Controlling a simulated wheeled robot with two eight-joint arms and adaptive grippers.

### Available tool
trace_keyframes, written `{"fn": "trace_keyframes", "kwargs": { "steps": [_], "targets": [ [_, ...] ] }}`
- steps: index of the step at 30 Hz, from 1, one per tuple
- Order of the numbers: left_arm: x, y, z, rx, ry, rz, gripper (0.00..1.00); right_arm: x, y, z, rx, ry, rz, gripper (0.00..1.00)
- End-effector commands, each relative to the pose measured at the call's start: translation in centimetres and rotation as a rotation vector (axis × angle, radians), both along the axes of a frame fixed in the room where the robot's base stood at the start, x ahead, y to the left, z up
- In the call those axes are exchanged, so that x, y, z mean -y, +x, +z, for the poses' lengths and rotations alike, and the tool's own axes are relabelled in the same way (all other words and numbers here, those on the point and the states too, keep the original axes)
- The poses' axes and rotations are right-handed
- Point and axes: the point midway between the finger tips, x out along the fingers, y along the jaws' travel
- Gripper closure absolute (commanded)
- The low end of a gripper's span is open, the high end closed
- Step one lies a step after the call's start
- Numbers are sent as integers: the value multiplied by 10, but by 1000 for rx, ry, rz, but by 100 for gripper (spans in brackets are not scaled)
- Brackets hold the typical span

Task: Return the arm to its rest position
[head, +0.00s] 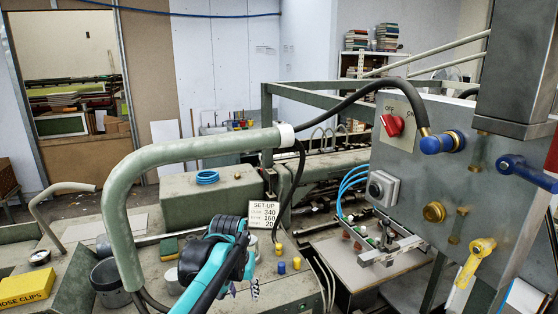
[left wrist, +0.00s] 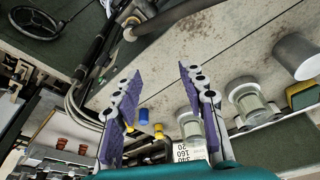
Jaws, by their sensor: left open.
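My left arm reaches in from the bottom of the head view, teal and black. Its left gripper (head: 244,290) hangs over the green-grey machine top (head: 165,212), partly hidden behind the arm. In the left wrist view the left gripper (left wrist: 160,76) shows two purple-padded fingers spread wide apart with nothing between them. Small blue and yellow caps show beyond the fingers, apart from them. My right gripper is in neither view.
A thick green pipe (head: 125,185) arches close to the left of my arm. A set-up card (head: 263,215) stands just behind it. A grey panel (head: 405,175) with a red switch (head: 392,125) and coloured fittings stands at right. A yellow box (head: 27,288) is at the lower left.

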Motion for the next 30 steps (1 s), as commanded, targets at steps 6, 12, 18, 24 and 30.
{"fn": "trace_keyframes", "kwargs": {
  "steps": [6, 12, 18, 24, 30],
  "targets": [
    [-38, -88, -63, 122, -13, 47, 59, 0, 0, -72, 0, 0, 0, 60],
    [-64, -163, -136, 234, -17, 88, 59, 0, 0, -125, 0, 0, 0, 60],
    [-78, -213, -203, 320, -17, 117, 59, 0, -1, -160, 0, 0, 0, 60],
    [-83, -229, -227, 354, -16, 127, 59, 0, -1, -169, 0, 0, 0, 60],
    [-83, -229, -226, 356, -16, 128, 59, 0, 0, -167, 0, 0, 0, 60]
  ]
}}
